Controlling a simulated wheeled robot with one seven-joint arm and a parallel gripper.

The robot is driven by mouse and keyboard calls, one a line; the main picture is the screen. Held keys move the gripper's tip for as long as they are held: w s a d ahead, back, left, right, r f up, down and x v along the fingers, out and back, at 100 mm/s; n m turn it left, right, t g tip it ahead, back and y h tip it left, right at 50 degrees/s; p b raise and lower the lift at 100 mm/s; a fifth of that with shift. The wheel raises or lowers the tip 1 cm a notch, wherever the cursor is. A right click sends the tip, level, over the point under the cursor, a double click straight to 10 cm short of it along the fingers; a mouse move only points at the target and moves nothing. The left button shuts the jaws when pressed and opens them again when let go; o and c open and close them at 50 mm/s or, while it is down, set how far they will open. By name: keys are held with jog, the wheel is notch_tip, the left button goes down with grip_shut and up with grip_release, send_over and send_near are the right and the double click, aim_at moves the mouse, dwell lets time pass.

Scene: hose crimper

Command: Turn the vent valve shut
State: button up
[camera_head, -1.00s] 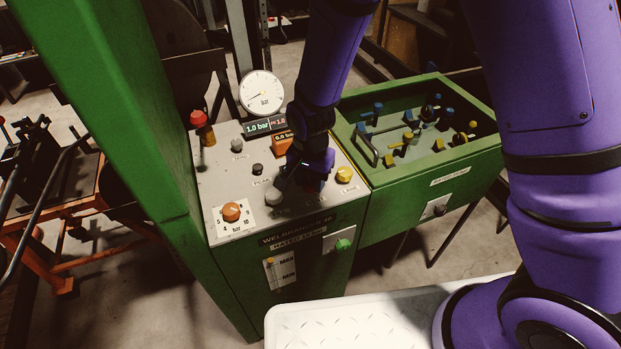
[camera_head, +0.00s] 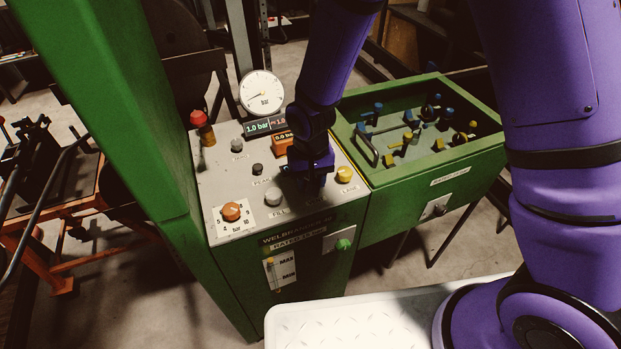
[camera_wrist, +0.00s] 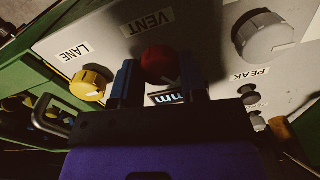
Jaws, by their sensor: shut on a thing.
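The vent valve is a round red knob (camera_wrist: 160,62) beside the VENT label (camera_wrist: 147,22) in the wrist view. My gripper (camera_wrist: 160,80) has one blue finger on each side of the knob and is shut on it. In the head view my gripper (camera_head: 318,180) points down at the front right of the panel (camera_head: 240,180) and hides the valve. A small lit display (camera_wrist: 163,98) shows partly between the fingers in the wrist view.
A yellow LANE knob (camera_head: 344,174) stands close right of my gripper, a grey FILL knob (camera_head: 272,197) close left. An orange dial (camera_head: 231,211) and a dark PEAK button (camera_head: 257,169) lie farther left. A gauge (camera_head: 261,93) reads low; the display (camera_head: 257,127) shows 1.0 bar. A green bin (camera_head: 440,170) adjoins.

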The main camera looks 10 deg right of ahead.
jog(key=n, duration=0.5)
jog(key=shift+n, duration=0.3)
jog(key=n, duration=0.5)
jog(key=shift+n, duration=0.3)
jog(key=o, duration=0.9)
notch_tip(320, 180, up, 11)
jog(key=shift+f, duration=0.1)
dwell(0.4)
